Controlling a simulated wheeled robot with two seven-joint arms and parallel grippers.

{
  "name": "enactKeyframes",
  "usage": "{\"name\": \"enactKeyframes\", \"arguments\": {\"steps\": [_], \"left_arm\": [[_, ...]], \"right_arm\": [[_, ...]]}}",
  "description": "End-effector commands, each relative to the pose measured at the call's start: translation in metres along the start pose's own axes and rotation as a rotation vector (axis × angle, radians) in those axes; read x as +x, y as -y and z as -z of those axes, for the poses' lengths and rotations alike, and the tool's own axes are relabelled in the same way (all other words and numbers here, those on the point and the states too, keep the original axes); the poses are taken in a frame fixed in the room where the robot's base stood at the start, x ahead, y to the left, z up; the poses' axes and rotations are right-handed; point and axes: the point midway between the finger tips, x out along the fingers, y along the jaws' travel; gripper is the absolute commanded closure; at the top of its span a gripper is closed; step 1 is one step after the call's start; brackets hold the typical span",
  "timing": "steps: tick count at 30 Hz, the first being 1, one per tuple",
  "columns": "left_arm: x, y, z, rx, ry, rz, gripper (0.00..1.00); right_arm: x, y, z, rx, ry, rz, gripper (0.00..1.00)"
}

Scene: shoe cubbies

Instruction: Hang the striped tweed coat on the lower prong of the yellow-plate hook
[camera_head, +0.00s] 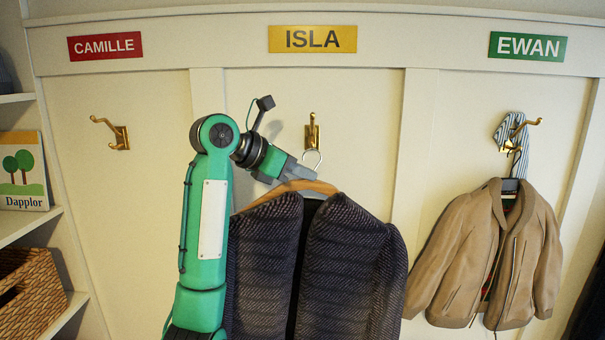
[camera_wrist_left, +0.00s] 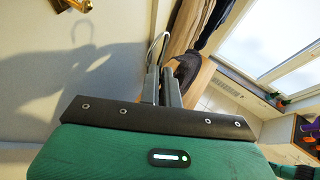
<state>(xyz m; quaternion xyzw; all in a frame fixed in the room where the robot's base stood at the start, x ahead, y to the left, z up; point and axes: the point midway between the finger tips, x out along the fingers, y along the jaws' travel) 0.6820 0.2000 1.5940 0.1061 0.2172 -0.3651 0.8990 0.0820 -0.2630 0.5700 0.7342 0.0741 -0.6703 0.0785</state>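The dark striped tweed coat (camera_head: 262,265) hangs on a wooden hanger (camera_head: 318,186) with a wire hook (camera_head: 314,154). My left gripper (camera_head: 301,174) is shut on the hanger near the base of its wire hook. The brass hook (camera_head: 312,132) under the yellow ISLA plate (camera_head: 312,39) is just above the wire hook in the head view. In the left wrist view, the wire hook (camera_wrist_left: 157,45) stands apart from the brass hook (camera_wrist_left: 75,5). There, my left fingers (camera_wrist_left: 160,87) are close together, and part of the coat (camera_wrist_left: 198,18) shows beyond. My right gripper is not in view.
An empty brass hook (camera_head: 119,133) is under the red CAMILLE plate (camera_head: 105,46). A tan jacket (camera_head: 480,250) and striped cloth (camera_head: 517,137) hang under the green EWAN plate (camera_head: 527,46). Shelves with a book (camera_head: 22,170) and a basket (camera_head: 32,292) stand left.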

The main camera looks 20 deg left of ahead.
Motion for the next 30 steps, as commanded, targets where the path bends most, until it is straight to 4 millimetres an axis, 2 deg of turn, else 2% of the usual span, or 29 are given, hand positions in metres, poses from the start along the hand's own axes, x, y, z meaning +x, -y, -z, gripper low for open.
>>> {"name": "enactKeyframes", "arguments": {"steps": [17, 30], "left_arm": [[0.014, -0.029, -0.009, 0.003, 0.008, -0.002, 1.00], [0.025, -0.051, -0.013, 0.003, 0.007, -0.002, 1.00]], "right_arm": [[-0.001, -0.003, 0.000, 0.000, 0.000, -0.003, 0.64], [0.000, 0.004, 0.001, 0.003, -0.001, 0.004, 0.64]]}}
